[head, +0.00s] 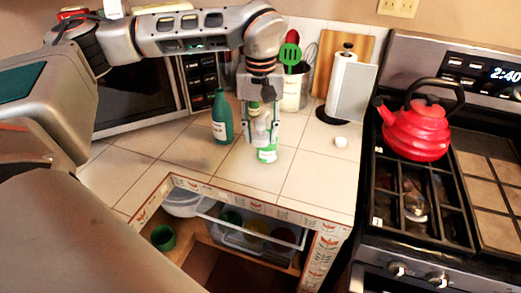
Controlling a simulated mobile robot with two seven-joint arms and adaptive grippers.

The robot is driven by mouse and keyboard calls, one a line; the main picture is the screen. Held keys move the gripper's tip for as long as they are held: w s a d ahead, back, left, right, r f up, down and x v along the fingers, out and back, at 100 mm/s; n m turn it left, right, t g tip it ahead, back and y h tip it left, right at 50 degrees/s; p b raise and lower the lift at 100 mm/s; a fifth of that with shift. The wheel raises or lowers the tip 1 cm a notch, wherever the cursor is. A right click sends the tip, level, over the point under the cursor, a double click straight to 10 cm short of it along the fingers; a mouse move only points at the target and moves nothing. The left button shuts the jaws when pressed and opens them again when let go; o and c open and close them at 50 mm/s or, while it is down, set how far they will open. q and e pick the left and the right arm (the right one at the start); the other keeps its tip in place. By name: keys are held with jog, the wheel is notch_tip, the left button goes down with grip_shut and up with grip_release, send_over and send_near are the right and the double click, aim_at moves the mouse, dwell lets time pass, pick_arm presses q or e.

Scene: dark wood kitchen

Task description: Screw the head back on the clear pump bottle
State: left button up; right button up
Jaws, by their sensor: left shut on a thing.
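The clear pump bottle (267,154), with a green and white label low on it, is upright on the tiled counter near its front corner. My left gripper (263,136) points down from above, with its fingers on either side of the bottle's clear upper part, shut on it. The fingers and palm partly hide the bottle's top, so I cannot tell whether a head is on it. A small white rounded thing (341,141) lies on the counter to the right; it is too small to tell whether it is the pump head. My right gripper is not in view.
A green bottle (221,122) stands left of the gripper. Behind are a utensil crock (294,95), a paper towel holder (341,86) and a microwave (137,97). The stove with a red kettle (416,133) is at right. An open space with containers (262,246) lies below the counter edge.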

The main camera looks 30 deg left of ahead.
pick_arm(q)
notch_tip(320, 180, up, 8)
jog(key=shift+r, duration=0.1)
dwell(0.4)
